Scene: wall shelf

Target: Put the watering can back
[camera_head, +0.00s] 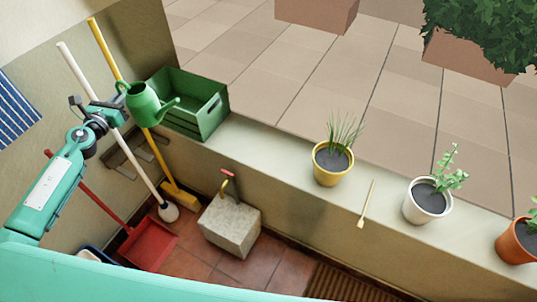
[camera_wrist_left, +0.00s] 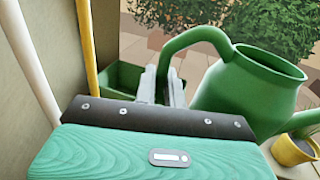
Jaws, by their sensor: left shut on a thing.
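The green watering can (camera_head: 144,104) is in the upper left of the head view, beside and partly in front of the green crate (camera_head: 210,118). Its spout points right, toward the crate. My left gripper (camera_head: 121,106) is shut on the can's handle. In the left wrist view, the fingers of my left gripper (camera_wrist_left: 162,88) close around the curved handle, and the can's body (camera_wrist_left: 240,95) is to the right, open top up. I cannot tell how far the can is from the crate. My right gripper is out of view.
The crate stands on the ledge (camera_head: 270,144). Further right are a yellow pot (camera_head: 328,172), a small stick tool (camera_head: 367,205), a white pot (camera_head: 425,203) and an orange pot (camera_head: 516,243). A white pole (camera_head: 105,110) and yellow broom (camera_head: 107,55) lean near my left arm.

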